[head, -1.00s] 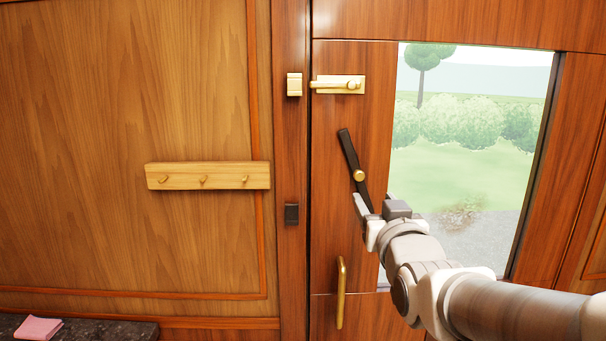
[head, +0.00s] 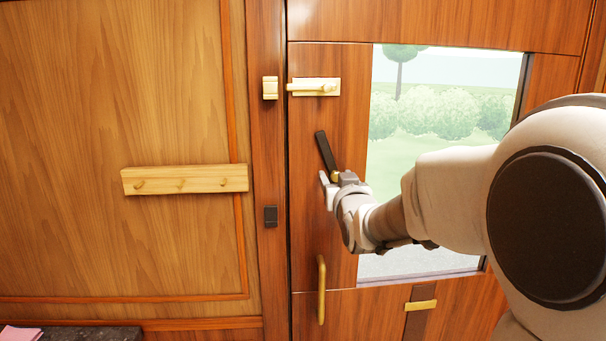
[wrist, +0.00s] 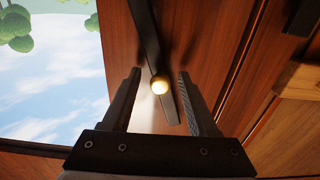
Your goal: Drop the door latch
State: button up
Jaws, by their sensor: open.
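The door latch is a dark bar (head: 325,151) on the wooden door, tilted with its upper end to the left. A brass pivot knob shows on it in the wrist view (wrist: 159,85). My gripper (head: 329,184) is at the bar's lower part, near the knob, and hides that part in the head view. In the wrist view my gripper (wrist: 160,74) is open, with the bar and knob showing between its two fingers. I cannot tell whether a finger touches the bar. A small dark catch (head: 271,216) sits on the door post, lower left of the bar.
A brass bolt (head: 315,87) is above the latch, with a brass keeper (head: 270,88) on the post. A brass pull handle (head: 321,290) is below. A peg rail (head: 185,180) is on the left wall. A window (head: 440,120) fills the door's right side.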

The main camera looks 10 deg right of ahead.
jog(key=shift+w, duration=0.25)
grip_shut()
dwell(1.4)
